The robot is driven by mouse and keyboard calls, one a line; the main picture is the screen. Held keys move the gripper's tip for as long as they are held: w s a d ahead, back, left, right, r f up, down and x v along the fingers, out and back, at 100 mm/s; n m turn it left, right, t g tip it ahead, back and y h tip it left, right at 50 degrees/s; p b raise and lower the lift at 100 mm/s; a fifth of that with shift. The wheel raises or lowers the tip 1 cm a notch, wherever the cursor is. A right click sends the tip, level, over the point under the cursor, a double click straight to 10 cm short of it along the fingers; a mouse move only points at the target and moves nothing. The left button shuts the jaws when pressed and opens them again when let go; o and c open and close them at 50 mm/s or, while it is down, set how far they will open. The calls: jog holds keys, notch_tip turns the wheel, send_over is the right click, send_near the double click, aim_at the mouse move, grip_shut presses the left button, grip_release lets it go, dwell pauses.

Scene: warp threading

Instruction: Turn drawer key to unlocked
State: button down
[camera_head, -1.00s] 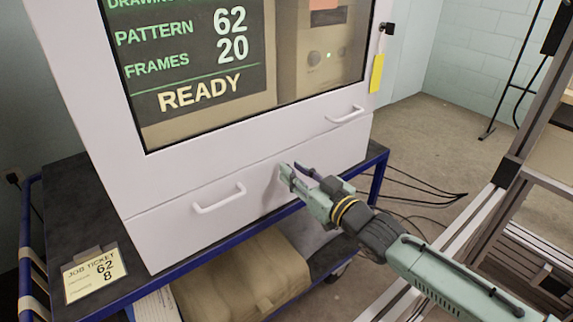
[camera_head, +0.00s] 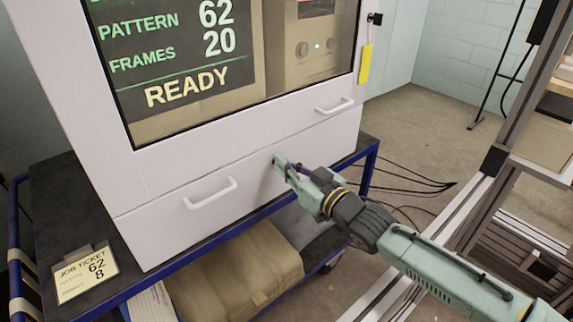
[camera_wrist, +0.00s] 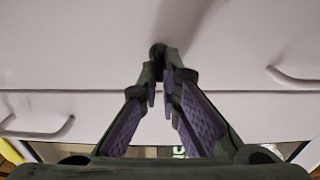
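The white drawer front (camera_head: 155,232) is closed under the cabinet's screen. My gripper (camera_head: 279,164) touches or nearly touches this front, between the two handles. In the wrist view, the two purple-padded fingers of my gripper (camera_wrist: 163,82) come close together at their tips. A small dark piece (camera_wrist: 158,50), seemingly the drawer key at its lock, shows at the fingertips, and the fingers look shut on it. The fingers hide most of the key, and I cannot tell which way it is turned.
White bar handles stand out left (camera_head: 210,193) and right (camera_head: 334,106) of my gripper. The cabinet rests on a blue-framed cart (camera_head: 100,300) with a job ticket (camera_head: 86,274). A yellow tag (camera_head: 365,63) hangs at the cabinet's right side. A metal frame stands at the right.

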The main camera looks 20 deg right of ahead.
jog(key=shift+r+m, duration=0.1)
jog(key=shift+m, duration=0.2)
jog(key=shift+w+d+f+m+p, duration=0.15)
jog(key=shift+m+p, duration=1.05)
jog(key=shift+m, duration=1.65)
jog(key=shift+d+f+m+p, duration=0.15)
jog(key=shift+m+p, duration=1.05)
jog(key=shift+m, duration=1.7)
jog(key=shift+w+d+f+m+p, duration=0.15)
jog(key=shift+m+p, duration=1.05)
jog(key=shift+m, duration=1.65)
jog(key=c, duration=2)
grip_release()
jog(key=shift+o, duration=1)
jog(key=shift+f, duration=0.15)
jog(key=shift+s, duration=0.1)
